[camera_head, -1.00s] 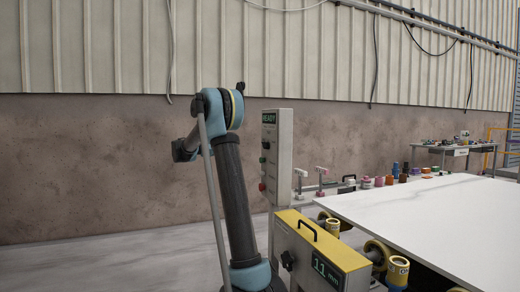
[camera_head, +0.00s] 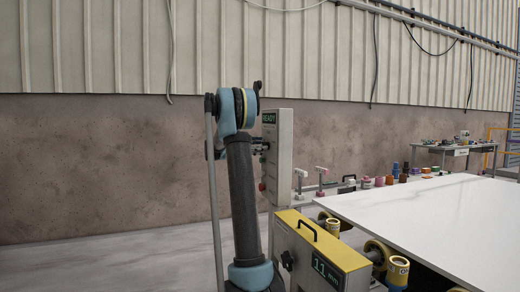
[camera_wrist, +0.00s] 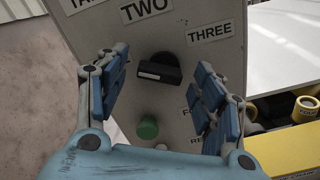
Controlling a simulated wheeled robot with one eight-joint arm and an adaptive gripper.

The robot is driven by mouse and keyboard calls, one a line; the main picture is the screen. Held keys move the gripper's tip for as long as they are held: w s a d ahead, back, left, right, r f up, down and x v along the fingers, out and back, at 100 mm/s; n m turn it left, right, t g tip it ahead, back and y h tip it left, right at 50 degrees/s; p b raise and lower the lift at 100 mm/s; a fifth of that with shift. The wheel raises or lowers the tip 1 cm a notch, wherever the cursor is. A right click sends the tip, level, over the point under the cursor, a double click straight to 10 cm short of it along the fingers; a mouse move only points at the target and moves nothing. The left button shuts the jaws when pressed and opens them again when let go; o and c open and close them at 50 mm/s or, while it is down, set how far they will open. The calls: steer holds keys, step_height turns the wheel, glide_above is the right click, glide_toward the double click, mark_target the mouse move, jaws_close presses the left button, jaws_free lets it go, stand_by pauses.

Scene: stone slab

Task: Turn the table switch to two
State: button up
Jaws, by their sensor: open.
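The switch, a black knob (camera_wrist: 160,70), sits on a grey control panel (camera_wrist: 222,65) in the wrist view. Its bar lies roughly crosswise, with a pale strip at its left end; I cannot tell which label it points to. The label TWO (camera_wrist: 146,9) is above it and THREE (camera_wrist: 210,31) is up to the right. A partly cut-off label starting "TA" is at the top left. My gripper (camera_wrist: 163,66) is open, its blue-padded fingers on either side of the knob in the picture, with no clear contact. In the head view the panel (camera_head: 283,165) stands beside my arm.
A green button (camera_wrist: 148,127) is below the knob, between the fingers; labels at right are partly hidden by a finger. A yellow-topped machine box (camera_head: 322,240) and a white slab (camera_head: 430,220) are right of the panel. Open floor lies left.

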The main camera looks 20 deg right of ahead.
steer(key=shift+d, duration=0.5)
steer(key=c, duration=1)
steer(key=shift+c, duration=0.4)
steer(key=shift+m, duration=0.4)
steer(key=m, duration=0.5)
steer(key=shift+s+m, duration=0.2)
steer(key=shift+m, duration=0.1)
steer(key=m, duration=0.5)
steer(key=shift+s+f, duration=0.15)
steer(key=shift+s, duration=0.05)
steer(key=shift+o, duration=0.2)
steer(key=shift+m, duration=0.3)
